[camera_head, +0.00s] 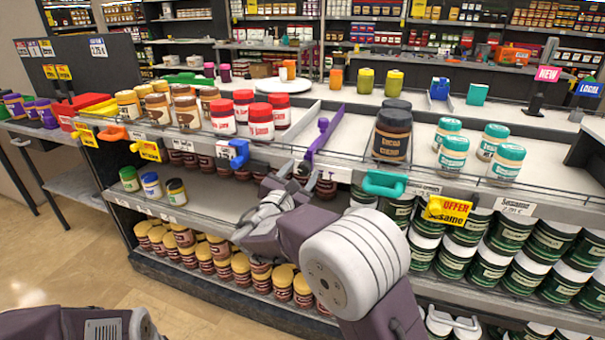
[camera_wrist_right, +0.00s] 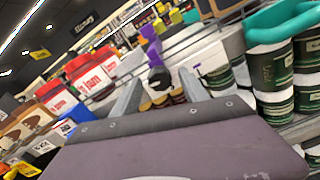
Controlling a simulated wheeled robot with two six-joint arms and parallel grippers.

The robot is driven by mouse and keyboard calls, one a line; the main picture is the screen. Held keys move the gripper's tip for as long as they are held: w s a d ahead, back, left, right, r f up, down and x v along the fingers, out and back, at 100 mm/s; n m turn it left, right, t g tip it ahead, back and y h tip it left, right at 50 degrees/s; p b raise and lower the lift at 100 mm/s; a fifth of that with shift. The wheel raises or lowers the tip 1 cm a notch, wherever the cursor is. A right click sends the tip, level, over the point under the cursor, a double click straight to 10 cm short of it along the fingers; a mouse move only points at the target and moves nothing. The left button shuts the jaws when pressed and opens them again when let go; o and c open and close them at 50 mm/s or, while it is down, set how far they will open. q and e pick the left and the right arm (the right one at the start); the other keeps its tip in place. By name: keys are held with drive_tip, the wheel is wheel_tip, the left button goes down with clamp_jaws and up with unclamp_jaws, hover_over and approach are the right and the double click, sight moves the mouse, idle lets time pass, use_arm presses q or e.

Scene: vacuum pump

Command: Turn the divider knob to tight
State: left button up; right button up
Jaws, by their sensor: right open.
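A purple divider (camera_head: 323,133) stands on the upper shelf between the red-lidded jars and the dark cocoa jar. It also shows in the right wrist view (camera_wrist_right: 153,46). My right gripper (camera_head: 292,172) is open at the shelf's front edge, just below the divider. The knob's setting is not readable. My left gripper is out of view.
A blue clip (camera_head: 235,152) and a teal handle (camera_head: 385,183) flank the divider on the shelf front. A wire rail runs along the edge. Green-labelled jars (camera_head: 490,258) fill the right lower shelf. Red-lidded jars (camera_head: 260,121) stand left of the divider.

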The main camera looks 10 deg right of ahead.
drive_tip(key=shift+w+d, duration=0.3)
drive_tip(key=shift+w, duration=0.15)
clamp_jaws()
drive_tip(key=shift+f+m+b, duration=0.15)
drive_tip(key=shift+m+b, duration=0.25)
drive_tip(key=shift+b, duration=0.25)
drive_tip(key=m+b, duration=1.1)
drive_tip(key=b, duration=0.3)
drive_tip(key=shift+a+b, duration=0.1)
drive_tip(key=shift+b, duration=0.3)
drive_tip(key=shift+m+b, duration=1.05)
drive_tip(key=shift+m, duration=0.15)
drive_tip(key=shift+r+m+b, duration=0.25)
drive_tip(key=shift+m+b, duration=0.6)
drive_tip(key=shift+m, duration=0.15)
